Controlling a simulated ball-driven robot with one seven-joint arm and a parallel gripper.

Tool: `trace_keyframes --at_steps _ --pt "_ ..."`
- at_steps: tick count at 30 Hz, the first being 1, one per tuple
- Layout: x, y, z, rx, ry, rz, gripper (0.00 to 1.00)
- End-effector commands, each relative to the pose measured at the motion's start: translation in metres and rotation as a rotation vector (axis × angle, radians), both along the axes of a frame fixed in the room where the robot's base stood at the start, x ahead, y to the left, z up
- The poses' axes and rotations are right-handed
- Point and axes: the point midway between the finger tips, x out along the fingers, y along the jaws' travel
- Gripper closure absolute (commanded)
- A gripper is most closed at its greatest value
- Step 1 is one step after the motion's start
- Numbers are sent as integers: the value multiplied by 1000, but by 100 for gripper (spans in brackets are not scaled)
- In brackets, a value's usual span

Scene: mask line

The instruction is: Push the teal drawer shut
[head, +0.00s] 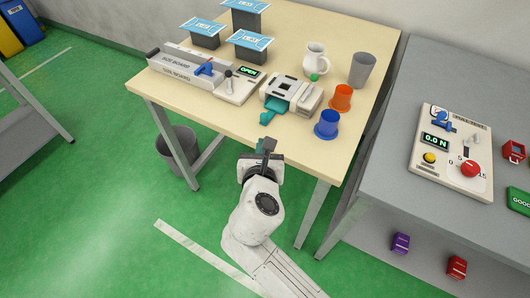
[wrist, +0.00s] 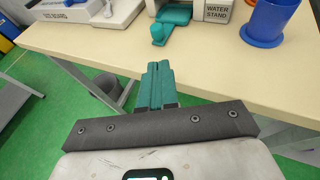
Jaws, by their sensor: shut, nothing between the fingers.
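The teal drawer (head: 276,106) sticks out from the front of a white box-shaped device (head: 292,92) on the wooden table. In the head view my gripper (head: 268,143) is just below the knob.
A blue cup (head: 327,125) and an orange cup (head: 341,97) stand right of the device. A white board with an OPEN display (head: 240,85) is to its left. A grey bin (head: 178,152) is under the table, and a grey table (head: 385,160) stands right.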

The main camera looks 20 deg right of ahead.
Motion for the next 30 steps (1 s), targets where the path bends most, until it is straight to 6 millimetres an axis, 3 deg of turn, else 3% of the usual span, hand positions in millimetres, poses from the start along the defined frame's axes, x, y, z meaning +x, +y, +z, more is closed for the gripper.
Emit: trace_keyframes --at_steps 7,12,30 --pt "41 -22 -16 -3 -1 -3 100" --pt "62 -32 -15 -2 -1 -2 100" --pt "75 -41 -16 -2 1 -2 100"
